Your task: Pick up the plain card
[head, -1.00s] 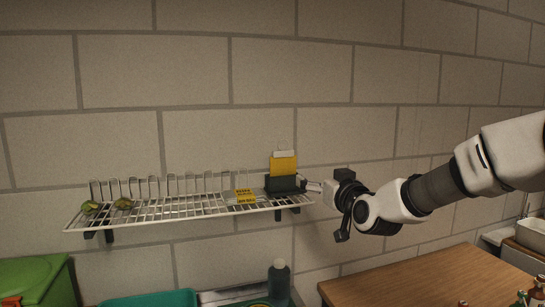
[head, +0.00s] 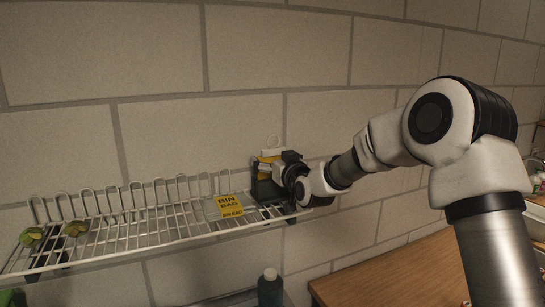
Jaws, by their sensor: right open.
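A black holder (head: 266,191) stands at the right end of the white wire rack. A yellow card (head: 264,156) with no print that I can make out is upright in it, mostly hidden behind my right gripper. A pale, whitish piece (head: 272,146) shows above the yellow card; I cannot tell whether it is a separate card. My right gripper (head: 268,169) is at the holder, in front of the cards, and open. Its fingertips are small and partly hidden, so I cannot see whether they touch a card. My left gripper is out of view.
A yellow printed "BIN BAG" card (head: 228,206) is on the wire rack (head: 150,239) left of the holder. A dark bottle (head: 270,290) stands below, beside a wooden table (head: 385,268). The brick wall is close behind.

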